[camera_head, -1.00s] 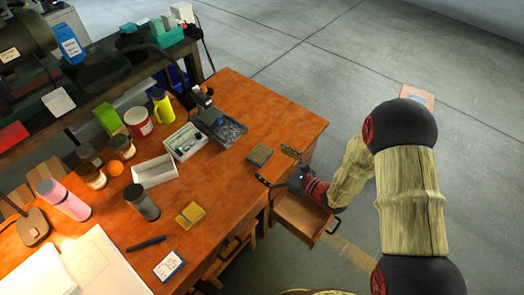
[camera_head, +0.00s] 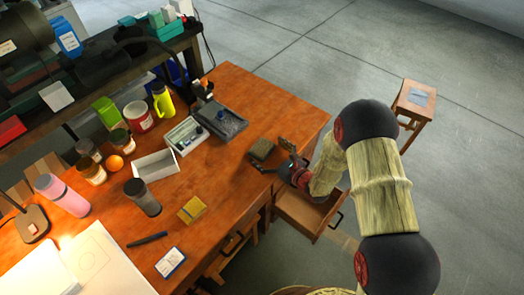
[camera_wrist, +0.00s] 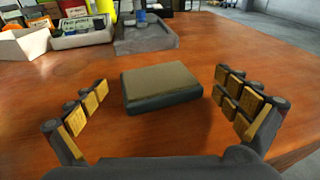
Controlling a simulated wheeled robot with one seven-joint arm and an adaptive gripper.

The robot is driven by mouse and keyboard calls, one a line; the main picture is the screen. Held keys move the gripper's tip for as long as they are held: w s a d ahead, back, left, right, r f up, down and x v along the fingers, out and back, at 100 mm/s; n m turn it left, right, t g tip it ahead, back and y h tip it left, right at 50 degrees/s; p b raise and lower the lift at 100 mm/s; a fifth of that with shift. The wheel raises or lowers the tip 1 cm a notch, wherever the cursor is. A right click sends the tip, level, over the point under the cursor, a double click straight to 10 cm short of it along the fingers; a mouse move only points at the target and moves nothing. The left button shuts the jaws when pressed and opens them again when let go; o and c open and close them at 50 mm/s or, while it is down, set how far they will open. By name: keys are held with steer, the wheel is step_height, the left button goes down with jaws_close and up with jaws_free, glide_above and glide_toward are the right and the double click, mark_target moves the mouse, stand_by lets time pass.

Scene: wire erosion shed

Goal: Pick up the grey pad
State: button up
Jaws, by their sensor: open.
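The grey pad (camera_head: 262,149) is a small flat block with a dark base and an olive-grey top. It lies flat on the wooden desk (camera_head: 240,170) near its right end. In the wrist view the pad (camera_wrist: 161,85) sits ahead of and between the two fingers of my gripper (camera_wrist: 168,108). The fingers are spread wide, with padded inner faces, and a gap shows on both sides of the pad. In the head view my gripper (camera_head: 274,157) is low over the desk edge, close to the pad.
A dark tray (camera_head: 222,121) and a grey box of small items (camera_head: 186,136) stand behind the pad. An open drawer (camera_head: 302,213) juts out below my arm. A yellow block (camera_head: 192,209) and a dark cup (camera_head: 142,198) stand to the left. Bare desk surrounds the pad.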

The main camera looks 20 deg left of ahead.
steer(key=c, duration=0.3)
steer(key=c, duration=1.1)
steer(key=shift+r, duration=0.1)
